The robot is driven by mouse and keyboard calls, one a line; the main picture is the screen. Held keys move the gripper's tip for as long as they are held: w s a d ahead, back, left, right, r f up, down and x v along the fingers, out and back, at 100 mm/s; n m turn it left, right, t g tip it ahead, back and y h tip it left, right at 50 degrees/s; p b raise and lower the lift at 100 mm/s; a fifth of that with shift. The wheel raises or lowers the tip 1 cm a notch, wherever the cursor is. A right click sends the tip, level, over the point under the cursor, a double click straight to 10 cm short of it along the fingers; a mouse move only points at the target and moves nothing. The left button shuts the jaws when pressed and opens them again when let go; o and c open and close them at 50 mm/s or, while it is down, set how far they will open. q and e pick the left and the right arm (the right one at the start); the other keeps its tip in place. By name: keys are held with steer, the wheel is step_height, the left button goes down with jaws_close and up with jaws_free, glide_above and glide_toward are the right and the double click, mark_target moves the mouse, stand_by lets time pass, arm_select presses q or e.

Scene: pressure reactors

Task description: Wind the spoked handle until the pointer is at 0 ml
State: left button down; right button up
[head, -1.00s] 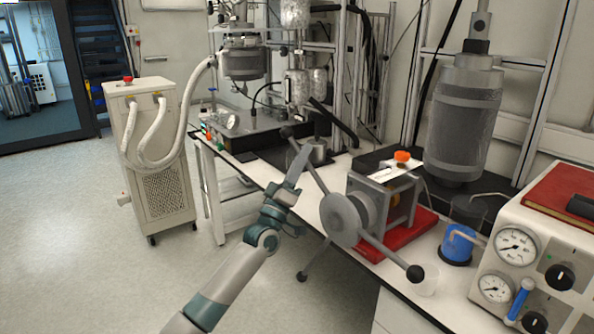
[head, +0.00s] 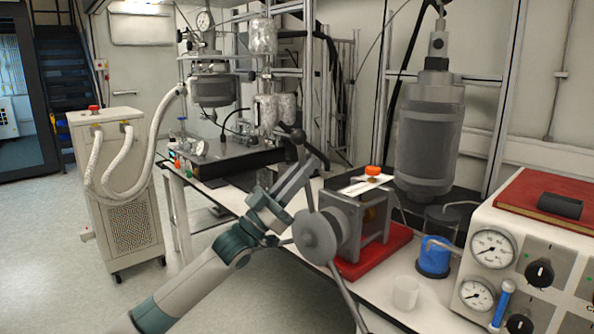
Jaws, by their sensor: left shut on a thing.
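The spoked handle (head: 315,237) is a grey hub with long thin spokes, on the front of a metal-framed pump unit (head: 372,228). One spoke points up, with a dark knob near its tip. Another runs down to the right and out of the frame. A third, to the left, is mostly hidden behind my arm. My left gripper (head: 308,170) is shut on the upper spoke, below its knob. An orange cap (head: 373,171) and a white plate (head: 345,186) sit on top of the unit. I cannot make out the pointer or the scale. My right gripper is not in view.
The pump stands on a red base (head: 375,257) on the white bench.

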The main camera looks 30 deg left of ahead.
arm_select(q)
steer(key=shift+d+f, duration=0.15)
steer(key=c, duration=1.8)
jaws_free()
steer(key=shift+o, duration=0.2)
steer(key=shift+d, duration=0.1)
steer(key=shift+s+a, duration=0.1)
steer(key=shift+a, duration=0.1)
